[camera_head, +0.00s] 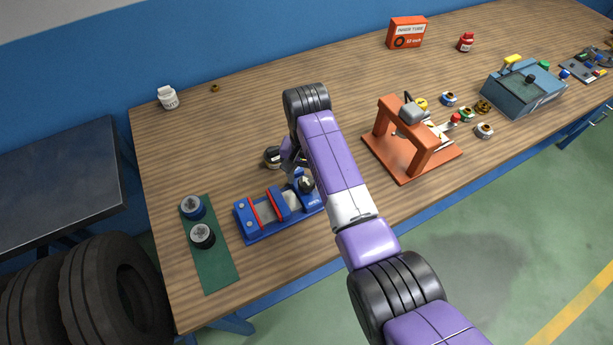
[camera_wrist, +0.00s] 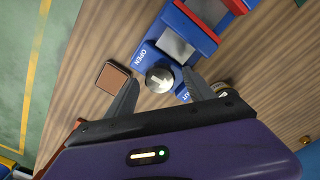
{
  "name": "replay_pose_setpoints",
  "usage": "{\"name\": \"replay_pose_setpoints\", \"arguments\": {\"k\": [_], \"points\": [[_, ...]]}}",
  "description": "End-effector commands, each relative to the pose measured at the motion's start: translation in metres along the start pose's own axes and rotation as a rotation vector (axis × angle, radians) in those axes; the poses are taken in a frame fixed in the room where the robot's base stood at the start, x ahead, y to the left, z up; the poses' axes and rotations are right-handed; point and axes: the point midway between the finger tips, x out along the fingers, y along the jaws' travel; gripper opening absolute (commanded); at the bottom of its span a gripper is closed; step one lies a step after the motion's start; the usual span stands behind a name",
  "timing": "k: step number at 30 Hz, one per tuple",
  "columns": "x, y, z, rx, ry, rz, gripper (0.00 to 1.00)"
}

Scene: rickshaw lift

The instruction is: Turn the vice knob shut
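The blue vice (camera_head: 266,230) with red jaw strips sits on the wooden bench, left of my arm in the head view. Its round grey knob (camera_wrist: 160,78) with a white arrow shows in the wrist view, at the end of the vice (camera_wrist: 180,38). The word OPEN is printed beside the knob on the left; another label on the right is partly hidden by a finger. My gripper (camera_wrist: 161,77) is open, with one finger on each side of the knob and a small gap visible at the left. In the head view my gripper (camera_head: 295,170) is partly hidden by my arm.
A green mat (camera_head: 212,262) with two round capped containers lies left of the vice. A brown square block (camera_wrist: 113,77) lies near the knob. An orange press stand (camera_head: 410,150) stands to the right. The bench behind my arm is mostly clear.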

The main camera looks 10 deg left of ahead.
Motion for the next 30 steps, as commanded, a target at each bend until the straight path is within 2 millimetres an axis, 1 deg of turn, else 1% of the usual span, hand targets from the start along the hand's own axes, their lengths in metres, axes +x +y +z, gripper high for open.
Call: {"name": "replay_pose_setpoints", "arguments": {"k": [5,8,15,21,25,30], "points": [[-0.002,0.000,0.000,0.000,0.000,0.000,0.62],[-0.010,0.000,0.000,0.000,0.001,-0.001,0.62],[-0.049,-0.001,-0.001,0.000,0.003,-0.002,0.62],[-0.072,0.000,0.000,0.000,0.001,-0.001,0.62],[-0.078,0.000,0.000,0.000,0.000,0.000,0.62],[-0.078,0.000,0.000,0.000,-0.001,0.000,0.62]]}}
